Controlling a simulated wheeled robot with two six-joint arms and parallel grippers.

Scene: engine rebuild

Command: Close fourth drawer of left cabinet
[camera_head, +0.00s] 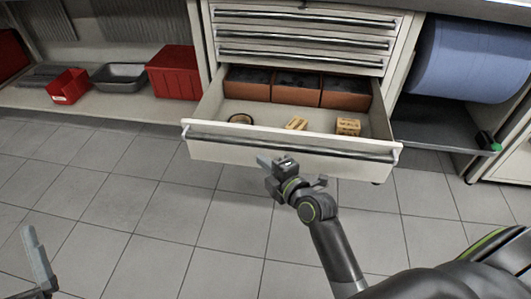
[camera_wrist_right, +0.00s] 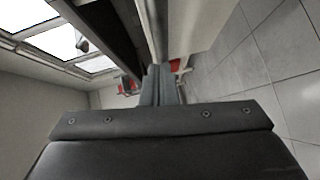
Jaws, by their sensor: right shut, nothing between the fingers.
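The fourth drawer (camera_head: 220,153) of the cabinet is pulled far out, below three closed drawers (camera_head: 304,43). Its front has a long metal bar handle (camera_head: 330,151). My right gripper (camera_head: 265,161) is shut and empty, just in front of the drawer front, left of its middle; I cannot tell whether it touches. In the right wrist view its shut fingers (camera_wrist_right: 160,84) lie close to a pale panel edge. My left gripper (camera_head: 35,257) shows only partly at the lower left, with one finger visible, well away from the drawer.
The drawer holds brown bins (camera_head: 296,89), a ring (camera_head: 241,118) and small tan boxes (camera_head: 348,126). A left shelf (camera_head: 110,112) carries red bins (camera_head: 174,70) and a grey tray (camera_head: 118,76). A blue roll (camera_head: 470,58) is at right. The tiled floor (camera_head: 150,215) before the drawer is clear.

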